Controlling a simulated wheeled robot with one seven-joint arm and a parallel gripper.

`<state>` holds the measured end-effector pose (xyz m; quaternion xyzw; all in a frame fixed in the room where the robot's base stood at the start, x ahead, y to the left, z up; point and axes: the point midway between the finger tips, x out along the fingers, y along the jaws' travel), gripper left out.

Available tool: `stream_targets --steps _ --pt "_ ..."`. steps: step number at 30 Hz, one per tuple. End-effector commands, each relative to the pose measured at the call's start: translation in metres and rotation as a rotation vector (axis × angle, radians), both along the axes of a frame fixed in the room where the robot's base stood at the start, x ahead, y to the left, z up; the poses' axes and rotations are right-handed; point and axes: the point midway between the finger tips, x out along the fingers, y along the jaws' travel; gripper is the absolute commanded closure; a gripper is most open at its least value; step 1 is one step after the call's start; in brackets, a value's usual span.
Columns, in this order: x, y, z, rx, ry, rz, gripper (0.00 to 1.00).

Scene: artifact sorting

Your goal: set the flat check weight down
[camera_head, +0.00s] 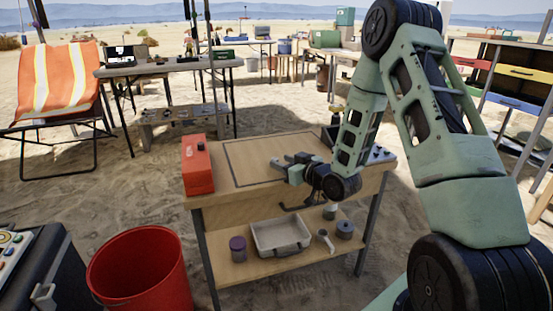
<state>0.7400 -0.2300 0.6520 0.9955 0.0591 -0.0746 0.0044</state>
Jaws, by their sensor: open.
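I cannot make out the flat check weight. It may be hidden by the gripper or too small to tell. I see nothing clear between the fingers. I cannot tell whether the fingers touch the bench top.
A red box (197,165) stands at the bench's left end. A dark tray (330,133) sits partly behind my arm. The lower shelf holds a pale tray (280,240), a purple jar (238,248) and grey metal pieces (344,229). A red bucket (140,270) stands front left.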

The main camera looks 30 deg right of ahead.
Motion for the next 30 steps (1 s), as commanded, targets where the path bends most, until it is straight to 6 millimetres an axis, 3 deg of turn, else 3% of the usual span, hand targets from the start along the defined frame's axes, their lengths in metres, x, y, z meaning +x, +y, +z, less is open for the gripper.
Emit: stream_targets --steps 3,9,15,20,23,27,30 --pt "-0.027 -0.004 0.005 0.001 0.004 -0.003 0.59" --pt "-0.06 -0.008 0.009 0.0 0.002 -0.003 0.59" --pt "-0.074 -0.009 0.011 0.001 0.001 -0.002 0.59" --pt "-0.073 -0.002 0.012 -0.007 0.018 0.012 0.59" --pt "-0.064 0.021 0.012 -0.035 0.087 0.054 0.59" --pt "-0.058 0.078 0.012 -0.1 0.267 0.142 0.59" --pt "-0.067 0.123 0.013 -0.153 0.415 0.2 0.59"
